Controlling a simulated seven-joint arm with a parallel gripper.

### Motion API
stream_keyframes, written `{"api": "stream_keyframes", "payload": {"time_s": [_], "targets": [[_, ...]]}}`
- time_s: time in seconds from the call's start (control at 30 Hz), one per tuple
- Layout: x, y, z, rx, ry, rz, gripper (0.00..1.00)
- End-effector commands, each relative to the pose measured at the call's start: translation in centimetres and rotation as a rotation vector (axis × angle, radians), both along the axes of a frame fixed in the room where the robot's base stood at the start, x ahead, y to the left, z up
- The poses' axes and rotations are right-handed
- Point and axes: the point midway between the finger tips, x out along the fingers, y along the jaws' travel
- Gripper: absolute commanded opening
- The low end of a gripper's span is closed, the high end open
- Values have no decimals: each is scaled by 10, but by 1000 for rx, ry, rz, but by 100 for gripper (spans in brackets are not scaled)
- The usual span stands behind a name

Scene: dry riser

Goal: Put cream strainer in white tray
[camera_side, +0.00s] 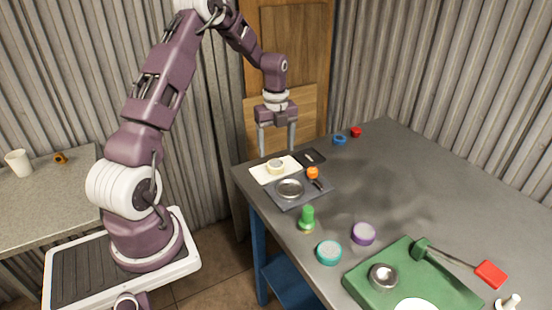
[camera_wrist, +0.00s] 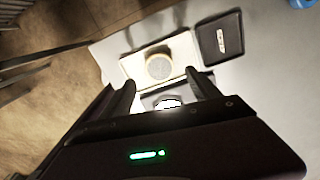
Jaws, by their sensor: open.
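The white tray (camera_side: 259,175) lies flat near the left corner of the table; it also shows in the wrist view (camera_wrist: 182,45). A round cream piece with a greyish top, which looks like the cream strainer (camera_side: 276,168), sits on the white tray. It shows in the wrist view (camera_wrist: 158,67), within the tray's edges. My gripper (camera_side: 277,150) is open and empty above the tray, apart from the strainer. In the wrist view its two fingers (camera_wrist: 160,82) stand apart, with the strainer visible beyond the gap between them.
A dark tray (camera_side: 309,157) adjoins the white one. A grey tray (camera_side: 283,203) holds a metal dish (camera_side: 290,188), with an orange-topped item (camera_side: 312,173) nearby. Green (camera_side: 307,217), teal (camera_side: 328,254) and purple (camera_side: 363,234) items stand nearer.

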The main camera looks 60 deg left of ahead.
Motion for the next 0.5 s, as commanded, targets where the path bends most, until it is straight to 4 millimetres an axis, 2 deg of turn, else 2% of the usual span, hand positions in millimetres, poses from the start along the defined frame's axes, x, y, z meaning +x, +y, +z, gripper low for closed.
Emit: {"api": "stream_keyframes", "payload": {"time_s": [0.1, 0.2, 0.37, 0.47, 0.5], "targets": [[1, 1, 32, 3, -5, 1, 71], [1, 0, 52, 2, -3, 0, 71], [0, -4, 72, 5, -4, 13, 71], [-5, -32, 106, 34, -37, 130, 71], [-12, -53, 127, 48, -62, 221, 71]]}}
